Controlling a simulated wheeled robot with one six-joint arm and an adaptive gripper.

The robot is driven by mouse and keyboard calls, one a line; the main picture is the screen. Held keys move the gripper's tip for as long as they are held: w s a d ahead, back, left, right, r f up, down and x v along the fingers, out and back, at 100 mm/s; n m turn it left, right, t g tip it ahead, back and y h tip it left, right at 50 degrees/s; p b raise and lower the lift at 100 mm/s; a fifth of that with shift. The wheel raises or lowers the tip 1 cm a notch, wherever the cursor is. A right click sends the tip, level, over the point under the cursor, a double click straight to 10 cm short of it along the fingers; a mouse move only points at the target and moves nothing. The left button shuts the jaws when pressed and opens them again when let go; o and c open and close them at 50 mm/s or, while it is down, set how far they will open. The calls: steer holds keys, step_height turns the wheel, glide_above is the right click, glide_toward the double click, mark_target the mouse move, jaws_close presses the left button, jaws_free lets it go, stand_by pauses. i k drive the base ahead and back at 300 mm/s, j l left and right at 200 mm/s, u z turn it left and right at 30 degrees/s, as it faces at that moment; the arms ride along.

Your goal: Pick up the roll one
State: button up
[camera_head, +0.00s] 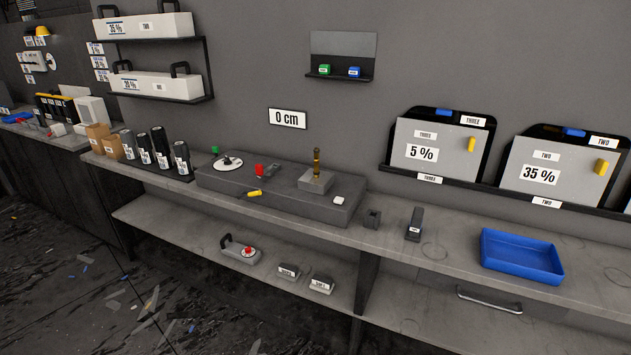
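No thing that I can surely read as "roll one" shows. Two long white boxes with black handles sit on wall shelves at the upper left. The upper box (165,27) reads "35 %" and "TWO". The lower box (180,87) has a percent label and a small label that I cannot read clearly. Several dark upright cylinders stand on the counter at the left, among them the rightmost cylinder (182,158); their white labels are too small to read. My gripper is not in view.
A long grey counter (400,250) runs along the wall. It holds a grey raised block (225,181) with tools, a stapler-like black tool (415,224) and a blue tray (522,257). Panels "5 %" (437,170) and "35 %" (520,188) lean on a ledge. The floor is littered with scraps.

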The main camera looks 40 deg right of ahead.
mark_target(181, 152)
steer(key=u, duration=0.45)
steer(key=i+u, duration=0.25)
steer(key=i, duration=2.4)
steer(key=i+z, duration=0.1)
steer(key=z, duration=0.3)
steer(key=i+z, duration=0.15)
steer(key=z, duration=0.2)
steer(key=i+j+z, duration=0.1)
steer(key=z, duration=0.3)
steer(key=j+z, duration=0.15)
steer(key=z, duration=0.2)
steer(key=i, duration=0.05)
